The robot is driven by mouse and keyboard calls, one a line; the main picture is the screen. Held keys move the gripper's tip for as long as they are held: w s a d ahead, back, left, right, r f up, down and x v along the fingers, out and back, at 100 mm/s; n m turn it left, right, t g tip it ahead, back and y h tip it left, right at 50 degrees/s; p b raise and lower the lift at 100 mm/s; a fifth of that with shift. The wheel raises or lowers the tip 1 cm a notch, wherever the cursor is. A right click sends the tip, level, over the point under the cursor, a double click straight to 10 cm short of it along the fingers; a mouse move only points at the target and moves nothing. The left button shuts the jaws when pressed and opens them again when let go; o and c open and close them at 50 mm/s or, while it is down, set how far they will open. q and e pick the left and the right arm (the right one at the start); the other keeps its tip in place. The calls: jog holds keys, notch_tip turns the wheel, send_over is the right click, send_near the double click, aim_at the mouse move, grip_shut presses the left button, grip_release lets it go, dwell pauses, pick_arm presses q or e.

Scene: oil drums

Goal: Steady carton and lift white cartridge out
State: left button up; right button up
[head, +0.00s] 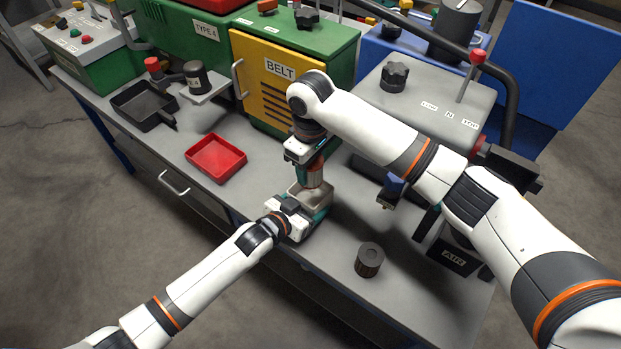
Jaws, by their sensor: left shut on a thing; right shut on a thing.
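The carton (322,213), with pale open walls and a teal part, stands on the grey bench near its front edge. My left gripper (289,207) is at its left side, shut on the carton wall as far as I can see; the fingertips are partly hidden. My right gripper (307,157) is above the carton, pointing down, shut on the cartridge (313,176). The cartridge is upright and looks reddish with teal rather than plain white. Its lower end is at the carton's opening; I cannot tell whether it is clear of the rim.
A dark ribbed cylinder (369,260) stands on the bench right of the carton. A red tray (216,158) and a black pan (145,104) lie to the left. A green and yellow machine (277,88) and a grey machine (431,103) stand behind. Bench around the red tray is clear.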

jog(key=shift+r, duration=1.15)
pick_arm(q)
jog(key=o, duration=1)
jog(key=shift+c, duration=0.2)
jog(key=v, duration=1.2)
jog(key=shift+s+f, duration=0.1)
pick_arm(e)
jog(key=shift+f, duration=0.1)
